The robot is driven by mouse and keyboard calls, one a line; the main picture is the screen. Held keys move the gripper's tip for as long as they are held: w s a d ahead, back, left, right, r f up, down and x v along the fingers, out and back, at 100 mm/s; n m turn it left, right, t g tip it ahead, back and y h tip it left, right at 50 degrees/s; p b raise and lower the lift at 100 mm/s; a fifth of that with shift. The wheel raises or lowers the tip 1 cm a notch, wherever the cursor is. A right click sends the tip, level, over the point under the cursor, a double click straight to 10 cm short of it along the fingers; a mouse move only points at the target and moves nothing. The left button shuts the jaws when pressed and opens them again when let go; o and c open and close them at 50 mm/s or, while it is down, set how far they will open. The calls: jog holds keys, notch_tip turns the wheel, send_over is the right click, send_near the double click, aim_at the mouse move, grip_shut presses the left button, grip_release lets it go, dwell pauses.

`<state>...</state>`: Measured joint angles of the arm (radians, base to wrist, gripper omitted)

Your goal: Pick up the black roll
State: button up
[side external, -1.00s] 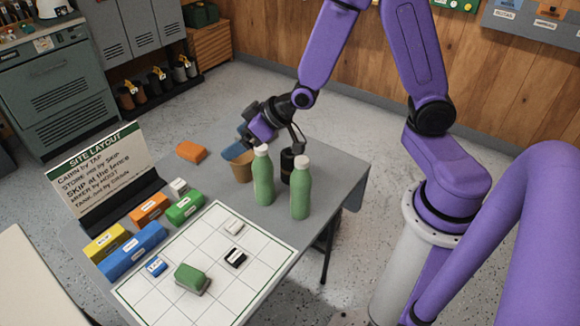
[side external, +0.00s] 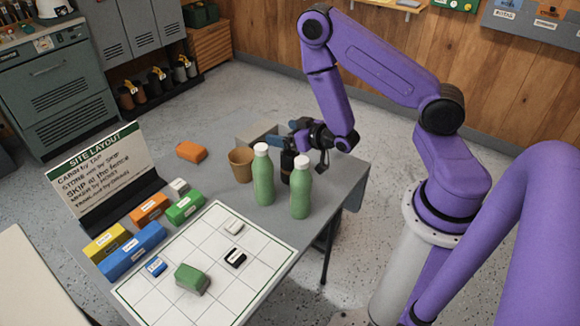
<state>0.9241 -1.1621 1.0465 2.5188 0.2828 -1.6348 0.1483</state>
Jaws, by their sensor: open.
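The black roll (side external: 287,162) stands upright on the grey table, seen between and behind two green bottles with white caps. Its lower part is partly hidden by the left bottle (side external: 263,177) and the right bottle (side external: 301,190). My gripper (side external: 300,146) is open, low over the table at the upper right of the roll and close to it. The fingers overlap the roll's top edge in this view, so I cannot tell whether they touch it or are around it.
A brown cup (side external: 241,165) stands left of the bottles. A grey and blue bin (side external: 257,134) is at the table's back edge. An orange block (side external: 191,152), several coloured blocks, a sign (side external: 104,165) and a white grid sheet (side external: 225,285) fill the left and front.

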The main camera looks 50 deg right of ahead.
aim_at(294, 158)
jog(key=shift+s+d+f+g, duration=0.15)
jog(key=shift+s+f, duration=0.25)
jog(key=shift+s, duration=0.2)
jog(key=shift+s+f+g, duration=0.15)
jog(key=shift+s+f, duration=0.25)
jog(key=shift+s, duration=0.2)
jog(key=shift+f, duration=2.25)
notch_tip(294, 158, down, 2)
jog(key=shift+f, duration=0.1)
jog(key=shift+x, duration=1)
jog(key=shift+w+f, duration=0.25)
jog(key=shift+w, duration=0.25)
jog(key=c, duration=1.1)
